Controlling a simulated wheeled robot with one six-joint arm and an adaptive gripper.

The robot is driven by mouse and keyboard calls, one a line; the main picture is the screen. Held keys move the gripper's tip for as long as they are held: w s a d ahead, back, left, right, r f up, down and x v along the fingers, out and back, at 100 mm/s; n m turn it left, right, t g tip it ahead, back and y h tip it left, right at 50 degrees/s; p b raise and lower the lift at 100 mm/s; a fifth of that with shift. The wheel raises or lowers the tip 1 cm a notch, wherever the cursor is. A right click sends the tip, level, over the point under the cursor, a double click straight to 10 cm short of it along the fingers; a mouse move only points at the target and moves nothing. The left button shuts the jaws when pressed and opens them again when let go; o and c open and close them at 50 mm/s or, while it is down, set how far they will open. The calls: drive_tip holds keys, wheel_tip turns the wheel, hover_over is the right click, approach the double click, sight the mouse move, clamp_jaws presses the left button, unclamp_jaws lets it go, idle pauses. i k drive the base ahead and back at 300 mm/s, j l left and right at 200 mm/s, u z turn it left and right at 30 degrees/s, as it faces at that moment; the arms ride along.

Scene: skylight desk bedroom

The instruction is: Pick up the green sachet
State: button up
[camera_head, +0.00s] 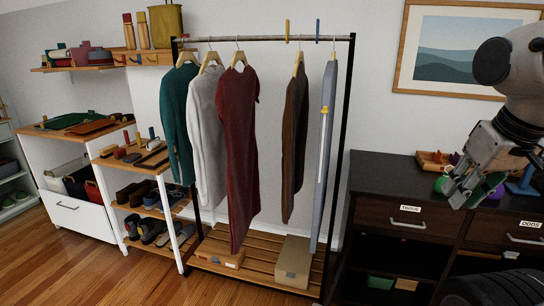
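My gripper (463,190) hangs at the right, over the top of the dark dresser (385,172). Its fingers point down and to the left, and the picture is too small to tell whether they are apart. A small green item (440,184) shows on the dresser just left of the fingers; it may be the green sachet, but its shape is partly hidden by my gripper. More green (492,180) shows behind my gripper to the right, above a purple item (497,193). I cannot tell which green thing is the sachet.
A wooden tray (428,166) with small items lies behind my gripper. A blue object (522,186) stands to the right. A clothes rack (349,130) with hanging garments stands left of the dresser. A framed picture (400,85) hangs above. The dresser's left top is clear.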

sight(440, 181)
drive_tip(key=i+j+z, duration=0.1)
drive_tip(key=j+z, duration=0.25)
drive_tip(key=j, duration=0.3)
drive_tip(key=j+z, duration=0.4)
drive_tip(key=j, duration=0.2)
drive_tip(key=j+z, duration=0.35)
drive_tip(key=j, duration=0.3)
drive_tip(key=l+u, duration=0.1)
drive_tip(key=l, duration=0.7)
drive_tip(key=k+l, duration=0.15)
drive_tip(key=l, duration=0.7)
drive_tip(key=i+l+u, duration=0.15)
drive_tip(key=i+l, duration=0.25)
drive_tip(key=i+l+u, duration=0.1)
drive_tip(key=i+l, duration=0.25)
drive_tip(key=l, duration=0.3)
drive_tip(key=i+l, duration=0.1)
drive_tip(key=i, duration=0.4)
drive_tip(key=i+l+u, duration=0.15)
drive_tip(key=i, duration=0.3)
